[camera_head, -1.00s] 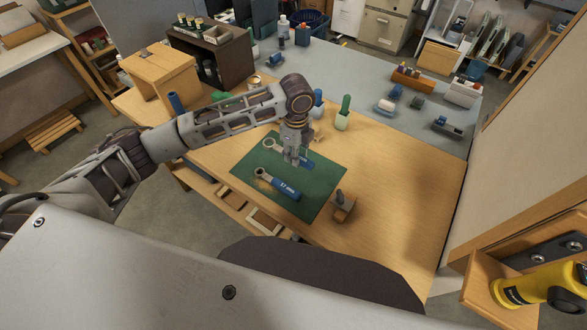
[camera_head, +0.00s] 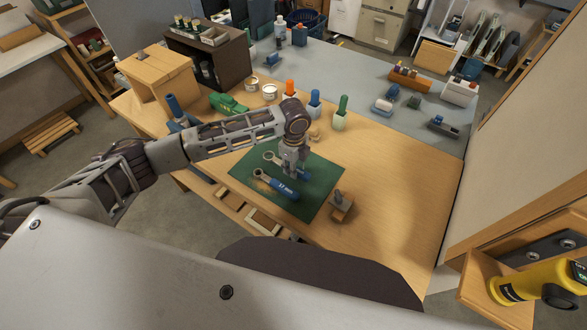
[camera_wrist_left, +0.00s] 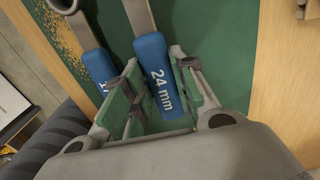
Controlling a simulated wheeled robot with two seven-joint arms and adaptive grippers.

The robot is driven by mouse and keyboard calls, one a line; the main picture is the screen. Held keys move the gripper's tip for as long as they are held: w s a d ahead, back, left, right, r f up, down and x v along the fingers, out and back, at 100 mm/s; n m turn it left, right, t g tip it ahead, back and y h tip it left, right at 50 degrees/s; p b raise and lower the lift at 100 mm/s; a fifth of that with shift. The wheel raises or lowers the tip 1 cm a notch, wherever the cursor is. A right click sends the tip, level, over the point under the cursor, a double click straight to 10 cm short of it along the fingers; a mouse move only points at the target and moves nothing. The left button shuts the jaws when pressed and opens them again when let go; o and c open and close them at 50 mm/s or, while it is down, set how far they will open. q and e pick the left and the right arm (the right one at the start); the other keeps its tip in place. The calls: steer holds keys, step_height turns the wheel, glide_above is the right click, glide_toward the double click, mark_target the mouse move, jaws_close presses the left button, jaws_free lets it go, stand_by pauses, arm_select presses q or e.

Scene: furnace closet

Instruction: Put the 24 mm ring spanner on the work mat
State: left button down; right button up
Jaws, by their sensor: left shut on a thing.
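The 24 mm ring spanner has a blue handle (camera_wrist_left: 152,62) marked "24 mm" in the left wrist view. In the head view its steel ring (camera_head: 270,157) shows over the green work mat (camera_head: 318,191). My left gripper (camera_head: 291,172) is shut on the blue handle, one finger on each side, as the left wrist view (camera_wrist_left: 158,98) shows. The spanner is low over the mat; I cannot tell whether it touches. The 17 mm spanner (camera_head: 284,188), also blue-handled, lies on the mat nearer me, beside the held one. My right gripper is out of view.
A wooden block with a grey peg (camera_head: 340,206) stands at the mat's right edge. Orange, blue and green-handled tools (camera_head: 341,113) stand beyond the mat. A green tool (camera_head: 228,104) and two tins lie farther left. The bench top (camera_head: 396,195) to the right is clear.

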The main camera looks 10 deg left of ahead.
arm_select(q)
steer(key=shift+f, duration=0.85)
steer(key=c, duration=1.2)
jaws_free()
steer(key=shift+f, duration=0.15)
steer(key=shift+o, duration=0.2)
step_height(320, 180, up, 12)
steer(key=b, duration=0.1)
